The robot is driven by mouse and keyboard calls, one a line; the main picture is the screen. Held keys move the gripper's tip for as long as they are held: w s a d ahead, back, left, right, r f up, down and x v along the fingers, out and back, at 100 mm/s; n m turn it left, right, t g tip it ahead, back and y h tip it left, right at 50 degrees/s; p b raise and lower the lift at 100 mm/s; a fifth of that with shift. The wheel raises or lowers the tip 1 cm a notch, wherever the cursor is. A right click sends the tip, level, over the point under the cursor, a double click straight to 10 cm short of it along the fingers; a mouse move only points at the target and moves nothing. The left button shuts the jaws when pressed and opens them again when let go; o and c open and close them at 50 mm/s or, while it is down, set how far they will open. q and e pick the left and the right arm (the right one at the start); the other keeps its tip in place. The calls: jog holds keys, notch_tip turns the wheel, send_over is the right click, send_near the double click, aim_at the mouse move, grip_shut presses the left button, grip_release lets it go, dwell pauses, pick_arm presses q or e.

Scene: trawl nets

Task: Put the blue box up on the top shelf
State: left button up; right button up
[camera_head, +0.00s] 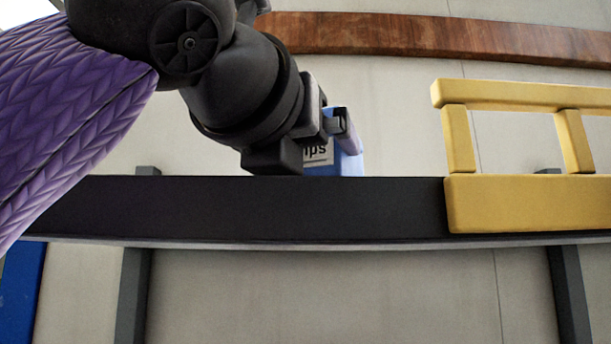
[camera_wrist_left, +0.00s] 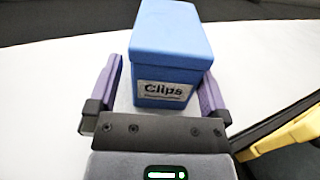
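The blue box (camera_head: 349,162) with a white label stands upright at the top shelf (camera_head: 300,210), behind its dark front edge, which hides the box's base. In the left wrist view the blue box (camera_wrist_left: 172,35) shows its lid and "Clips" label and rests on a pale surface. My left gripper (camera_head: 328,138) reaches the box from above left. In the wrist view its fingers (camera_wrist_left: 163,80) are spread on either side of the box, with a clear gap at the left finger and a narrow one at the right. My right gripper is out of view.
A yellow rail (camera_head: 520,205) stands along the shelf's front to the right. Grey uprights (camera_head: 135,290) run below the shelf. A brown curved beam (camera_head: 430,36) crosses the wall above. A blue panel (camera_head: 20,290) shows at lower left. The shelf left of the rail looks clear.

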pick_arm(q)
jog(key=shift+s+d+r, duration=0.1)
jog(key=shift+d+r, duration=0.15)
jog(key=shift+d, duration=0.1)
jog(key=b+v, duration=0.3)
jog(key=v, duration=0.9)
jog(key=shift+a+f, duration=0.1)
